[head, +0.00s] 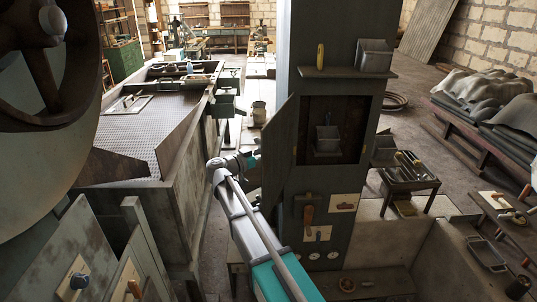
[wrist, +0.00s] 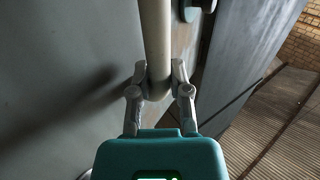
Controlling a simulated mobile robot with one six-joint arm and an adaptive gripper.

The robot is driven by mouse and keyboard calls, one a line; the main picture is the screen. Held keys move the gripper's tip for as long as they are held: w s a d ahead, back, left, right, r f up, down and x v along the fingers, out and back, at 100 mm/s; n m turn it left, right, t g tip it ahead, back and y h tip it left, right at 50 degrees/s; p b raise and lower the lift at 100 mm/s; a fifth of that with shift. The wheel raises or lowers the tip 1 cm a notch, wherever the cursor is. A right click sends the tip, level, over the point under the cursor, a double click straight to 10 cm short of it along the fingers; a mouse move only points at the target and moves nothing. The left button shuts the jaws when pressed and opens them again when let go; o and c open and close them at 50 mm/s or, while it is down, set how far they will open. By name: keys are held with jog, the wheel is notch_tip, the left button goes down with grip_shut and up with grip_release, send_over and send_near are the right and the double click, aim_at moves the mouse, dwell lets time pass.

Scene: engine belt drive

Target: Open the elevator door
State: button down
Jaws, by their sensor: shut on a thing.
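The elevator door appears to be the dark narrow panel (head: 281,150) on the left side of the dark column (head: 338,110) in the head view. It stands swung out at an angle from an open compartment (head: 333,130). My gripper is at the panel's left side in the head view, its fingers too small to make out. In the wrist view my gripper (wrist: 160,85) is shut on an upright pale grey bar handle (wrist: 155,35). A flat grey panel (wrist: 70,60) lies behind the bar. How the bar joins the panel is hidden.
A workbench (head: 150,130) with a ridged top stands left of my arm. A shelf (head: 350,73) juts from the column, with a box on it. A small tool table (head: 405,182) is to the right. Another dark panel (wrist: 245,60) and ridged floor (wrist: 285,125) show in the wrist view.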

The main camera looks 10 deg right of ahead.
jog(key=c, duration=0.6)
grip_release()
jog(key=shift+d, duration=0.1)
jog(key=shift+s, duration=0.1)
jog(key=shift+v, duration=6.05)
jog(key=shift+r, duration=0.1)
